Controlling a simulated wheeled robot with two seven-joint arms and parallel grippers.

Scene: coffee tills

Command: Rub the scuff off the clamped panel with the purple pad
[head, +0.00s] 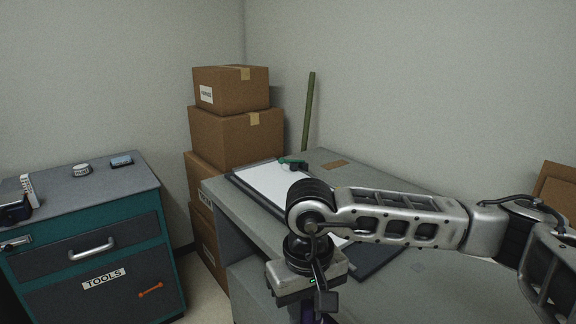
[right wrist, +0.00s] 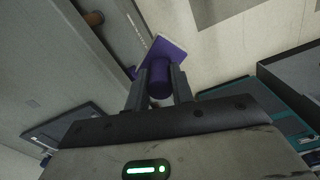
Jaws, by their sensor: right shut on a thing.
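The white panel (head: 268,184) lies on a dark board on the grey bench, with a green clamp (head: 292,163) at its far end. My right arm covers the nearer part of the panel, and I cannot make out a scuff. My right gripper (right wrist: 160,76) is shut on the purple handle of the purple pad (right wrist: 171,47). In the head view the gripper points down in front of the bench's near side, with a bit of purple showing below it. The pad appears apart from the panel. My left gripper is not in view.
A teal tool cabinet (head: 95,240) stands at the left, with a round tin (head: 82,170) and a small blue-topped item (head: 121,161) on it. Stacked cardboard boxes (head: 232,138) stand behind the bench (head: 236,214). A green pole (head: 308,112) leans on the wall.

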